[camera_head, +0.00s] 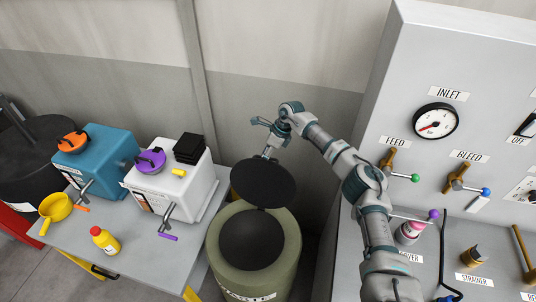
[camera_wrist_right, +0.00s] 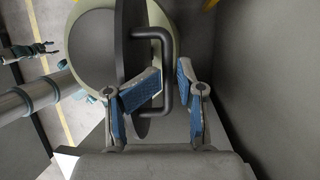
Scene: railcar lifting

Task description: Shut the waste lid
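The olive-green waste bin (camera_head: 286,245) stands on the floor in the head view, its round mouth uncovered. Its dark round lid (camera_head: 264,183) is tilted up at the bin's far rim. In the right wrist view the lid (camera_wrist_right: 126,45) shows nearly edge-on, with a dark U-shaped handle (camera_wrist_right: 166,72) on its back. My right gripper (camera_head: 268,132) is behind the raised lid in the head view. In the wrist view its blue-padded fingers (camera_wrist_right: 170,80) are apart, with the handle's bar between them; contact is unclear. My left gripper (camera_wrist_right: 35,50) shows small in the wrist view; its opening is unclear.
A grey table (camera_head: 130,262) left of the bin holds a blue box (camera_head: 100,165), a white box (camera_head: 170,195), a yellow bottle (camera_head: 105,240) and a yellow scoop (camera_head: 56,208). A valve panel (camera_head: 425,65) stands right. The wall (camera_head: 270,100) is close behind the lid.

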